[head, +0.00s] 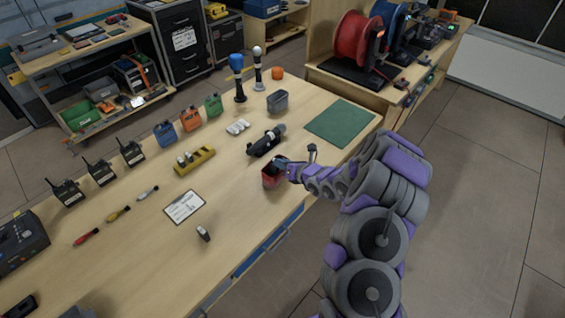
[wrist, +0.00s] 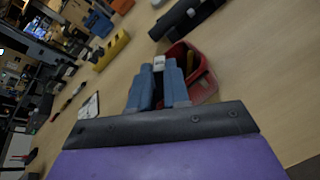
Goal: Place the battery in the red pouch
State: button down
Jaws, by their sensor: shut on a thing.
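The red pouch (head: 268,181) stands on the workbench near its front edge, with its mouth facing up. In the wrist view the red pouch (wrist: 211,92) is just beyond and right of the fingers, with a dark inside. My gripper (head: 284,166) is at the pouch, over its rim area. In the wrist view my gripper (wrist: 161,78) is shut on a small pale battery (wrist: 159,61), which shows only in part between the blue-grey fingertips. I cannot tell how far the battery is inside the pouch opening.
A black device (head: 266,141) lies just behind the pouch. A yellow holder (head: 195,160) with pale batteries and a clipboard (head: 184,207) lie to the left. A grey bin (head: 278,102) and a green mat (head: 340,122) are farther back.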

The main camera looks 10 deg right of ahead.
jog(key=shift+f, duration=0.2)
jog(key=c, duration=1.1)
grip_release()
jog(key=shift+s, duration=0.1)
